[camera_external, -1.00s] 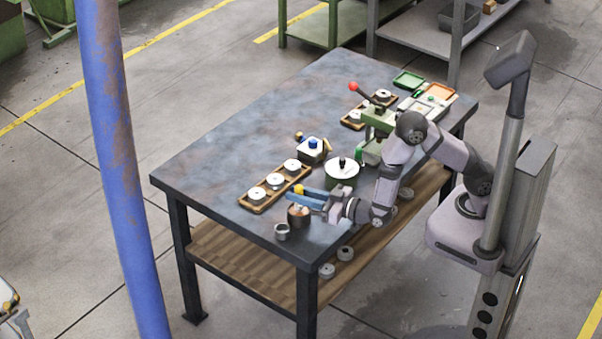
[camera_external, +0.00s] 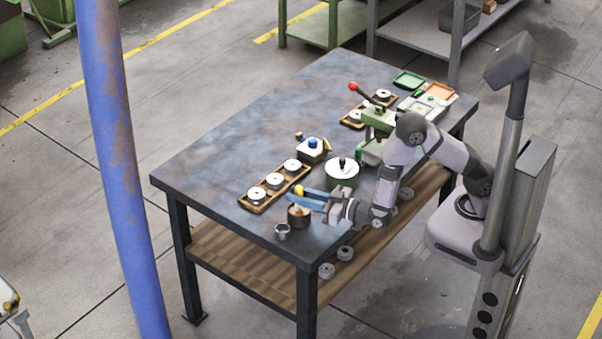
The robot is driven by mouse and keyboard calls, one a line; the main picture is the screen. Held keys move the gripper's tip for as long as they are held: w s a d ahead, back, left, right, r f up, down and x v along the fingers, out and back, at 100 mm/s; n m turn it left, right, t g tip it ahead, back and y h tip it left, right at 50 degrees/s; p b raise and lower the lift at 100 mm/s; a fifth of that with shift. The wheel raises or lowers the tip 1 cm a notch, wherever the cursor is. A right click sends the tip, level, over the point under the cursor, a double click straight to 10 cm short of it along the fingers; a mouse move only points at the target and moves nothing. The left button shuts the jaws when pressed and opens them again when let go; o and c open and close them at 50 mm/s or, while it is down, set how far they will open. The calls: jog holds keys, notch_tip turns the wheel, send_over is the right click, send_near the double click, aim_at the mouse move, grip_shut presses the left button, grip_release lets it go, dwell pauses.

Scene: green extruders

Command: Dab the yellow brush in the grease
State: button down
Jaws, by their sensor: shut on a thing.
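My gripper (camera_external: 303,197), with blue fingers, is shut on the yellow brush (camera_external: 299,189) near the front edge of the table. The brush's yellow end shows at the fingertips. Its lower part is mostly hidden by the fingers. A brown round pot (camera_external: 299,217), which looks like the grease pot, stands directly below the fingertips. The fingers overlap the pot's rim in this view. I cannot tell whether the brush tip touches the grease inside.
A small grey cup (camera_external: 282,232) stands left of the pot. A wooden tray (camera_external: 256,208) with white-topped round parts lies behind it. A white-topped round container (camera_external: 342,170) and a box with a blue knob (camera_external: 312,151) stand farther back. The table's left side is clear.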

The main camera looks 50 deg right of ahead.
aim_at(299, 186)
jog(key=shift+f, duration=0.4)
dwell(0.7)
jog(key=shift+r+p, duration=2.3)
jog(key=shift+r, duration=1.3)
